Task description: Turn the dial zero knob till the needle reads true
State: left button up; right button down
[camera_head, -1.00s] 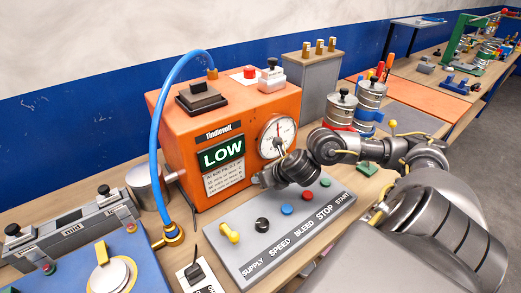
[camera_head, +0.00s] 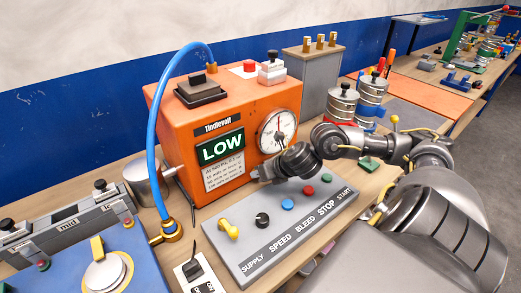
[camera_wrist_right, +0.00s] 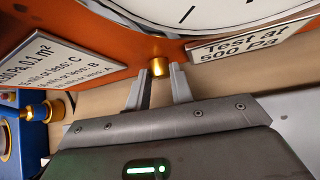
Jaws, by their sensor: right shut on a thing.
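The round white dial (camera_head: 277,131) sits on the front of the orange machine. Its needle points roughly upward in the head view; the exact reading is too small to tell. Only the dial's lower edge shows in the right wrist view (camera_wrist_right: 215,12). A small brass knob (camera_wrist_right: 159,67) sticks out just below the dial. My right gripper (camera_wrist_right: 160,72) has its two fingertips on either side of this knob and is shut on it. In the head view, my right gripper (camera_head: 263,172) is at the machine's front below the dial; the knob is hidden there. My left gripper is not in view.
The orange machine (camera_head: 180,128) has a LOW display (camera_head: 220,148) and a blue hose (camera_head: 154,130) at its left. A grey control panel (camera_head: 230,255) with knobs and buttons lies in front, below my right gripper. Metal canisters (camera_head: 341,103) stand to the right.

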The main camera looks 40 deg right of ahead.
jog(key=c, duration=1.5)
grip_release()
jog(key=shift+s+d+r, duration=0.1)
jog(key=shift+s+r, duration=0.25)
jog(key=shift+r, duration=0.05)
jog(key=b+v, duration=0.2)
jog(key=v, duration=0.4)
jog(key=shift+s+d+r, duration=0.1)
jog(key=shift+s+r, duration=0.05)
jog(key=shift+s, duration=0.25)
jog(key=p, duration=0.1)
jog(key=s+r+p, duration=0.1)
jog(key=shift+r+p, duration=0.3)
jog(key=shift+p, duration=0.1)
jog(key=shift+s+r+p, duration=0.3)
jog(key=shift+s+p, duration=0.15)
jog(key=shift+p, duration=0.4)
